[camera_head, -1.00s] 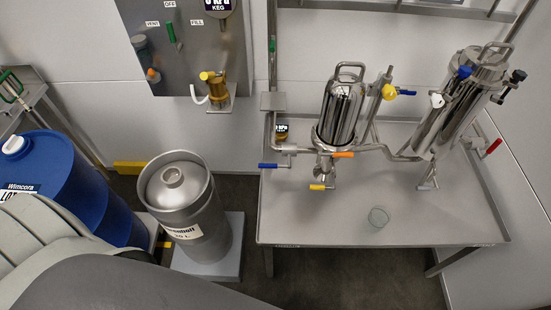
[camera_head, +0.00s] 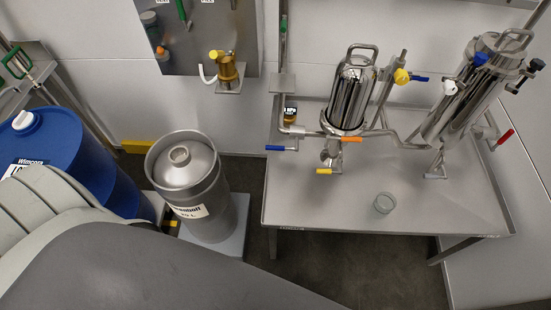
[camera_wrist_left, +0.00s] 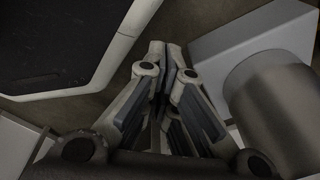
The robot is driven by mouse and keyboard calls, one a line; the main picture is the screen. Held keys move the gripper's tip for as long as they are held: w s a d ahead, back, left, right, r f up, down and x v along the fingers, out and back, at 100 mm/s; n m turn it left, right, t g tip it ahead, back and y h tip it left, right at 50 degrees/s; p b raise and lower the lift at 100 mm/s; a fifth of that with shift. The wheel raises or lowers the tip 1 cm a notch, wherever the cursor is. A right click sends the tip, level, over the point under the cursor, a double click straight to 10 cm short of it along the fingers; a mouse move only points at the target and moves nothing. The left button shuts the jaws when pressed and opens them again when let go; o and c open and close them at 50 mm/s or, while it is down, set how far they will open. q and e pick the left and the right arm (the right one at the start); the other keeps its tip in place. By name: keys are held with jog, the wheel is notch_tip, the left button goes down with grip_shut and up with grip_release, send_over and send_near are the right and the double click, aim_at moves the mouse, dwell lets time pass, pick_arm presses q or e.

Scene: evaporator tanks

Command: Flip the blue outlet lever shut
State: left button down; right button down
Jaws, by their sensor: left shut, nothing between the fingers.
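A blue lever (camera_head: 281,148) points left, roughly level, from the pipe at the table's left end in the head view. A second blue lever (camera_head: 420,79) sits by a yellow-capped fitting behind the middle steel vessel (camera_head: 350,98). I cannot tell from the picture which of the two is the outlet lever. My left gripper (camera_wrist_left: 168,72) shows in the left wrist view, shut and empty, away from both levers. It is out of the head view. My right gripper is not in view.
Floor shows between keg and table.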

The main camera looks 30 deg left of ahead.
pick_arm(q)
jog(key=w+r+m+t+y+b, duration=0.15)
jog(key=w+r+m, duration=0.25)
jog(key=w+r, duration=0.75)
jog(key=w+r+m+t+y, duration=0.1)
jog(key=w+r+m+t, duration=0.25)
jog(key=w+r, duration=0.8)
jog(key=w+r+m+t+y, duration=0.1)
jog(key=w+r+m+t, duration=0.1)
jog(key=m, duration=0.8)
jog(key=w+d+r+m+t+y, duration=0.1)
jog(key=w+r+m, duration=0.3)
jog(key=m, duration=0.6)
jog(key=shift+w+d+t, duration=0.2)
jog(key=shift+w+t, duration=0.6)
jog(key=shift+w, duration=0.3)
jog(key=shift+f, duration=0.1)
